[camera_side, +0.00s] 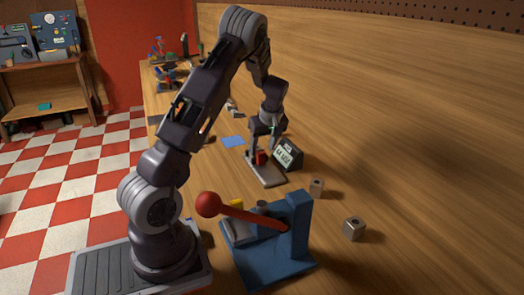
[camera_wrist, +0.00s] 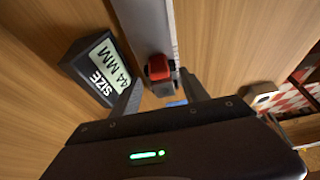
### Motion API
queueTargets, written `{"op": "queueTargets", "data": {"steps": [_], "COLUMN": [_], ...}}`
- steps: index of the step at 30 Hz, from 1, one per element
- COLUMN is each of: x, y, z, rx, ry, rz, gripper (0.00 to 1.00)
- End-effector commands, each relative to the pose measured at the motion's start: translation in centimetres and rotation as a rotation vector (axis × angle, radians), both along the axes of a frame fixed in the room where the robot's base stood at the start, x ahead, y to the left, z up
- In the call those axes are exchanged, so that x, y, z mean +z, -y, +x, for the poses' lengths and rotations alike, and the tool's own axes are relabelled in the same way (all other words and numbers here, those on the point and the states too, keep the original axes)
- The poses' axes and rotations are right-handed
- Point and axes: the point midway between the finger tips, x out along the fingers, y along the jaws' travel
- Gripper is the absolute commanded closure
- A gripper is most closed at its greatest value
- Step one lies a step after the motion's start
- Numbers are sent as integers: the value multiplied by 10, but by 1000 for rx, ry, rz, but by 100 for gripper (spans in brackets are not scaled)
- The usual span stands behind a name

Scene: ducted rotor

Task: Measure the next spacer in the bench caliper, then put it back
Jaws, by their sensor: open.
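The bench caliper (camera_side: 266,178) has a grey metal bed and a red block (camera_wrist: 158,67). Its display (camera_wrist: 108,68) reads "SIZE 44 MM" in the wrist view; it also stands beside the bed in the side view (camera_side: 288,155). My gripper (camera_side: 262,148) is over the far part of the caliper, pointing down. In the wrist view my gripper (camera_wrist: 160,88) is open, its fingers on either side of the red end. A small grey piece shows below the red block; I cannot tell whether it is a spacer or a caliper jaw. Two grey-brown blocks with holes (camera_side: 317,187) (camera_side: 354,229), possibly spacers, sit apart on the bench.
A blue press (camera_side: 290,235) with a long red ball-ended lever (camera_side: 208,204) stands in front of the caliper, close to my base. A blue sheet (camera_side: 233,141) and several small items lie farther back. The wooden bench (camera_side: 420,150) on the right is clear.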

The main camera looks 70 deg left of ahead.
Motion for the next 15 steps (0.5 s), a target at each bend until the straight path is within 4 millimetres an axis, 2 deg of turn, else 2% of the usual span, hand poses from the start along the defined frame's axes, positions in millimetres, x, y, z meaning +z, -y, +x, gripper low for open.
{"op": "queueTargets", "data": {"steps": [5, 12, 13, 15], "x": [-20, -21, -21, -21], "y": [-8, -8, -8, -8], "z": [0, 0, 0, 0], "rx": [-1, -2, -2, -2], "ry": [0, 0, 0, 0], "rz": [-1, -1, -1, -1], "gripper": [47, 47, 49, 63]}}
